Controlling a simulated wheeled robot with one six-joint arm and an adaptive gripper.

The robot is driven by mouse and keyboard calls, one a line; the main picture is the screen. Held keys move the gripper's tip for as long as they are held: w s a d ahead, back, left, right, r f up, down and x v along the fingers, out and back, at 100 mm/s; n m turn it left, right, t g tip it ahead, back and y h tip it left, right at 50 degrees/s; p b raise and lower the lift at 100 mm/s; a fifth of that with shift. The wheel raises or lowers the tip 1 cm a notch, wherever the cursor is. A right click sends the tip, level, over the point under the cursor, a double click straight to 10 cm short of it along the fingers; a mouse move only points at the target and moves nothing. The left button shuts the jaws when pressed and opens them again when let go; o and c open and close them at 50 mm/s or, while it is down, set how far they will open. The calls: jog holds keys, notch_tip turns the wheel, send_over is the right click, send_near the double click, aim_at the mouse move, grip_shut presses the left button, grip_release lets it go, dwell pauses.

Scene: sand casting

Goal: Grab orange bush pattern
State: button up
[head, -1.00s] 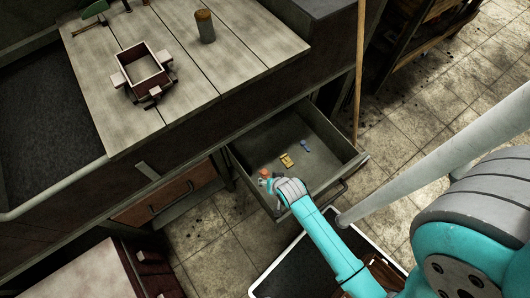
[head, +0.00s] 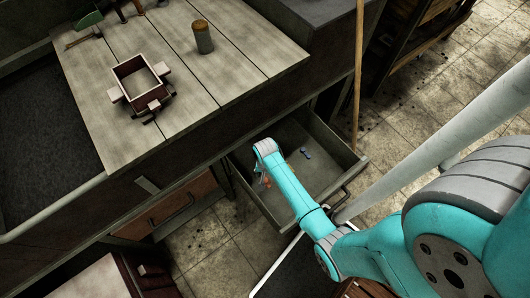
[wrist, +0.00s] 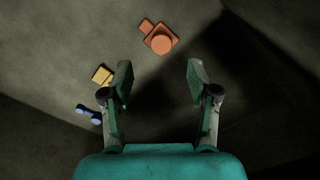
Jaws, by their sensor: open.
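The orange bush pattern (wrist: 160,41) lies in the open drawer (head: 338,139). In the wrist view it has a round boss on a square base with a small tab, at the top centre. My gripper (wrist: 160,76) is open and empty, its two fingers spread below the pattern in the picture and apart from it. In the head view a bit of the orange pattern (head: 265,180) shows beside my arm, and my arm hides most of the gripper.
A yellow piece (wrist: 103,75) and a blue piece (wrist: 88,114) lie left of my fingers in the drawer. The drawer walls surround the pieces. A workbench (head: 225,60) with a wooden moulding frame (head: 120,75) and a cylinder (head: 203,37) stands above left. A pole (head: 359,70) stands behind the drawer.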

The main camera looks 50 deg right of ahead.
aim_at(265, 181)
jog(key=shift+a+f, duration=0.15)
jog(key=shift+f, duration=3.2)
grip_shut()
